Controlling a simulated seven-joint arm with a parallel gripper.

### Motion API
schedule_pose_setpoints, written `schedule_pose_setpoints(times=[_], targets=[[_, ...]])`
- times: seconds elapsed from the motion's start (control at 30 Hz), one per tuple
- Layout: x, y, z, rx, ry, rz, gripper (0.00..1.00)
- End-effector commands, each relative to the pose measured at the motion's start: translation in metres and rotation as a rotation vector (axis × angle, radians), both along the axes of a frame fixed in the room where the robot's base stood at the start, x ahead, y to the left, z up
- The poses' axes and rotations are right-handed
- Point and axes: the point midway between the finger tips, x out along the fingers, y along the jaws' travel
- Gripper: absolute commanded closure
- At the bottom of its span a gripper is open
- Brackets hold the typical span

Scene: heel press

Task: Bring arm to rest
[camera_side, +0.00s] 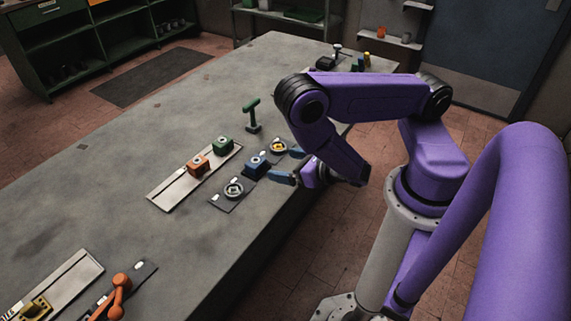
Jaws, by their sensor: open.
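My gripper (284,165) is at the table's right edge, with blue fingers apart and nothing seen between them. A small blue block (256,166) stands on a dark plate just left of the fingers; I cannot tell whether they touch it. A round grey fitting (234,188) and a yellow round fitting (278,147) sit on either side of the blue block. An orange block (198,166) and a green block (223,145) stand on a pale rail (165,194) farther left.
The long grey table (120,175) has wide clear areas at left. A green T-shaped handle (252,114) stands upright behind the blocks. An orange lever (121,284) and a second rail (66,280) are at the near left. Small items stand at the far end.

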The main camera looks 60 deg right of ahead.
Motion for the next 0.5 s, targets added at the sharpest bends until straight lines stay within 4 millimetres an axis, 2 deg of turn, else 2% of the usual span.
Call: schedule_pose_setpoints(times=[0.17, 0.3, 0.5], targets=[[0.016, -0.005, 0.036, 0.017, -0.101, -0.131, 0.06], [0.023, -0.020, 0.080, 0.056, -0.203, -0.344, 0.06], [0.010, -0.048, 0.127, 0.167, -0.258, -0.682, 0.06]])
